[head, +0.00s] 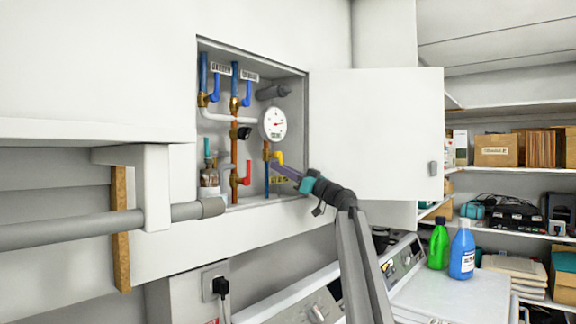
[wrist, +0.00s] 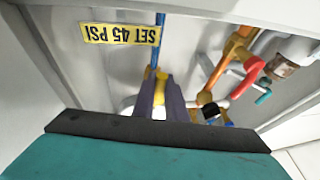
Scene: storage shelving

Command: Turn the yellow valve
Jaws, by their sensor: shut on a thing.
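The yellow valve (head: 280,157) sits low on the right-hand pipe inside an open wall cabinet, below the round gauge. My gripper (head: 283,171) reaches into the cabinet from the lower right. In the wrist view, my gripper's two purple-grey fingers (wrist: 160,100) are closed around the yellow valve handle (wrist: 161,92). The fingers cover part of the handle, and the valve body behind is largely hidden. A blue pipe (wrist: 160,45) runs behind the fingers.
The cabinet also holds a red valve handle (head: 247,173), blue handles (head: 215,88) and a white gauge (head: 273,123). A "SET 45 PSI" label (wrist: 118,34) is beside the valve. The open cabinet door (head: 385,130) stands right of my arm. Bottles (head: 462,250) stand on the machine below.

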